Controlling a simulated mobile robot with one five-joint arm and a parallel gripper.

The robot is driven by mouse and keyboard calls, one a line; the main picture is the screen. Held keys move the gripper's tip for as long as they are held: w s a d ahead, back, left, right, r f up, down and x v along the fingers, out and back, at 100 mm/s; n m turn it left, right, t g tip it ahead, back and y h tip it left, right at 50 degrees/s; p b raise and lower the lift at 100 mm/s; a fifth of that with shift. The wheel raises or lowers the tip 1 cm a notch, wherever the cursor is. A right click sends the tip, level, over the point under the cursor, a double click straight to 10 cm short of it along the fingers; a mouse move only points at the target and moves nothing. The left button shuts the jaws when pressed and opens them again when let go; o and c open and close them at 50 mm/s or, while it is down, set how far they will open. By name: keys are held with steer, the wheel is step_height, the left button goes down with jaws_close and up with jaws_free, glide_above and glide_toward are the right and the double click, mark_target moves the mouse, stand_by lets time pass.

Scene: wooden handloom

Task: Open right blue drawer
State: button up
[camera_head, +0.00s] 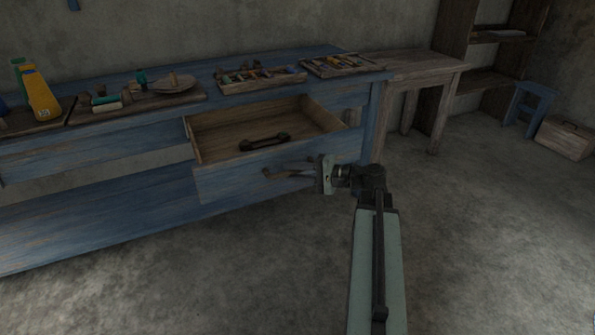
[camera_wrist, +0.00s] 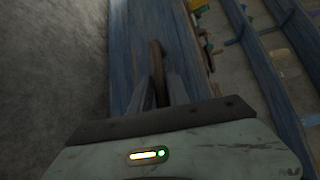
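The right blue drawer (camera_head: 225,184) of the blue workbench stands pulled out, and its bare wooden inside shows. Its blue front faces me. My gripper (camera_head: 284,173) is at the drawer front, with its fingers at the handle (camera_head: 267,173). In the wrist view the brown handle (camera_wrist: 157,62) stands between the two fingers of my gripper (camera_wrist: 159,82), which lie close on both sides of it. The fingers partly hide the handle in both views. A dark tool-like piece (camera_head: 264,142) lies inside the drawer.
The blue workbench (camera_head: 205,70) carries trays of small items (camera_head: 262,78), a plate (camera_head: 172,84) and a yellow bottle (camera_head: 40,96). A wooden table (camera_head: 425,66) stands to the right. A blue stool (camera_head: 528,104) and wooden box (camera_head: 567,138) are further right. The floor in front is clear.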

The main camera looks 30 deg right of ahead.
steer(key=shift+o, duration=0.9)
steer(key=shift+d, duration=0.2)
steer(key=p+v, duration=0.1)
steer(key=v, duration=0.6)
steer(key=shift+s+d, duration=0.2)
steer(key=shift+s, duration=0.15)
steer(key=shift+r, duration=0.1)
